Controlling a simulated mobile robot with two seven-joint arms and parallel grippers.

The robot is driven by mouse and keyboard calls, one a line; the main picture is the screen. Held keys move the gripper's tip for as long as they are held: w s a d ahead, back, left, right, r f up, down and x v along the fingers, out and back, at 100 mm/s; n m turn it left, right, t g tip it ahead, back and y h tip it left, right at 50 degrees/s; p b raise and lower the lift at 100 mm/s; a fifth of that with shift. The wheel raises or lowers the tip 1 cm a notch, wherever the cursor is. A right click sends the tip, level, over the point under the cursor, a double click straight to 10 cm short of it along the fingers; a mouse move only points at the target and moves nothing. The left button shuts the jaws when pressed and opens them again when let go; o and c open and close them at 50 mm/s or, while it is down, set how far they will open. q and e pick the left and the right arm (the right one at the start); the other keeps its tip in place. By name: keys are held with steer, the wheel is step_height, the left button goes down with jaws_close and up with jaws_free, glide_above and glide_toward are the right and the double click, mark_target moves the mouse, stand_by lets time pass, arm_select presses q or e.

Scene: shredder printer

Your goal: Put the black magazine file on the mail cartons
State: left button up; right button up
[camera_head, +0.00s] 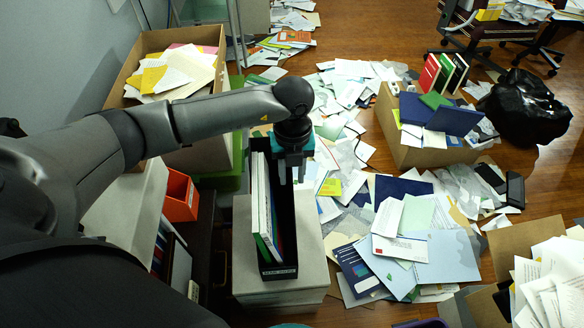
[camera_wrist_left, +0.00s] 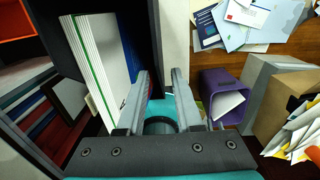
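The black magazine file (camera_head: 278,270) stands on a pale grey box (camera_head: 312,255), with white and green folders along its left side. It also shows in the left wrist view (camera_wrist_left: 146,30). My left gripper (camera_head: 290,178) is over its right side, near the far end. In the left wrist view the fingers (camera_wrist_left: 160,85) are apart, on either side of the file's right wall, with a gap between them. Whether the pale box belongs to the mail cartons cannot be told. My right gripper is in neither view.
Papers (camera_head: 410,225) cover the floor right of the pale box. An orange-red bin (camera_head: 181,196) is at left. An open carton (camera_head: 415,157) holding books stands at upper right. A purple bin (camera_wrist_left: 225,95) is at right in the wrist view. A black bag (camera_head: 525,105) lies far right.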

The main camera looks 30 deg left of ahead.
arm_select(q)
steer(key=shift+r, duration=0.15)
step_height(320, 180, up, 12)
steer(key=p, duration=0.4)
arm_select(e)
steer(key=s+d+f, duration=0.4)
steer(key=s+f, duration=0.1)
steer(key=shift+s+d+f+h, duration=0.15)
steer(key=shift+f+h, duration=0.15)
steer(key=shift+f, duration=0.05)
